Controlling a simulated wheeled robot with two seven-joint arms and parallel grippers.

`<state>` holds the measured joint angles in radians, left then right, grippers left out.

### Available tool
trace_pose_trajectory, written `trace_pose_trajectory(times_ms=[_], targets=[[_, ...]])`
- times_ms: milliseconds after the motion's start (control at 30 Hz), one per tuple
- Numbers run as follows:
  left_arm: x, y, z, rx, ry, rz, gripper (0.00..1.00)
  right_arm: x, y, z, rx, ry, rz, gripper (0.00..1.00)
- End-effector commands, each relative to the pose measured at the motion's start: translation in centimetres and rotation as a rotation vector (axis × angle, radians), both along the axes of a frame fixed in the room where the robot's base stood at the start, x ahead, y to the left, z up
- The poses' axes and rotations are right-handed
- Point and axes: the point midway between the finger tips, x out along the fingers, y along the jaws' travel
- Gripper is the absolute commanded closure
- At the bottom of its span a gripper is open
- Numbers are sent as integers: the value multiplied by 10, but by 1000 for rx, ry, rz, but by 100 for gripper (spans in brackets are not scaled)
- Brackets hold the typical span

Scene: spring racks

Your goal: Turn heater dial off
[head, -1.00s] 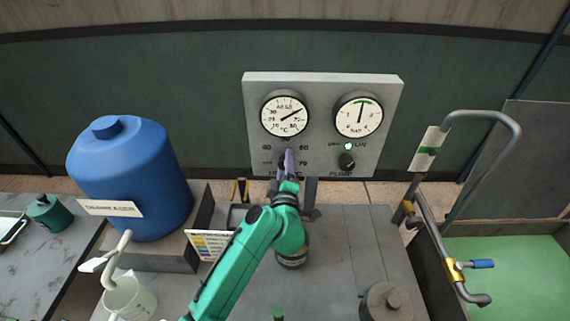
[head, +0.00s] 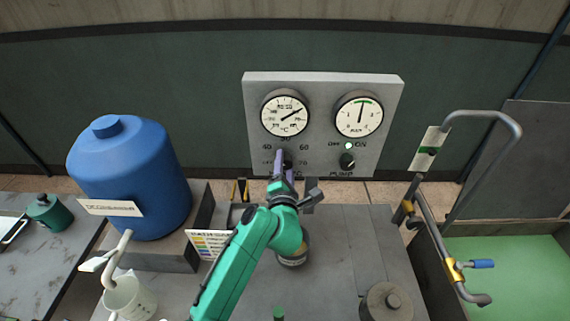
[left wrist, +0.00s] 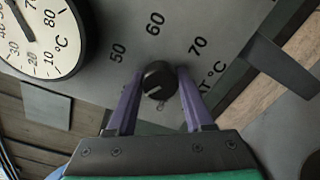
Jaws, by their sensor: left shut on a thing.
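The heater dial (head: 287,165) is a small black knob under the °C gauge on the grey panel, mostly hidden by my gripper in the head view. In the left wrist view the dial (left wrist: 158,78) shows a short white mark, with 50, 60 and 70 printed around it. My left gripper (head: 285,162) is at the panel, its purple fingers on either side of the dial. In the left wrist view the gripper (left wrist: 158,88) is shut on the knob. My right gripper is out of view.
The panel (head: 258,100) also carries a °C gauge (head: 285,116), a bar gauge (head: 358,117) and the pump knob (head: 347,161) with a lit lamp (head: 348,146). A blue tank (head: 130,175) stands left. A bent metal rail (head: 480,118) rises at right.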

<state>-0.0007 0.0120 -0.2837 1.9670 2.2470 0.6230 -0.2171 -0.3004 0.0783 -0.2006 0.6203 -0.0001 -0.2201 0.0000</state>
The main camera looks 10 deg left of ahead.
Motion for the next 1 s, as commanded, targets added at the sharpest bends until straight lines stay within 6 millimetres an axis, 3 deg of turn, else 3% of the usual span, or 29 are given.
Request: trace_pose_trajectory(times_ms=[1000], targets=[[0,0,1,-905,-188,-2,100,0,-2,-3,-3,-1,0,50]])
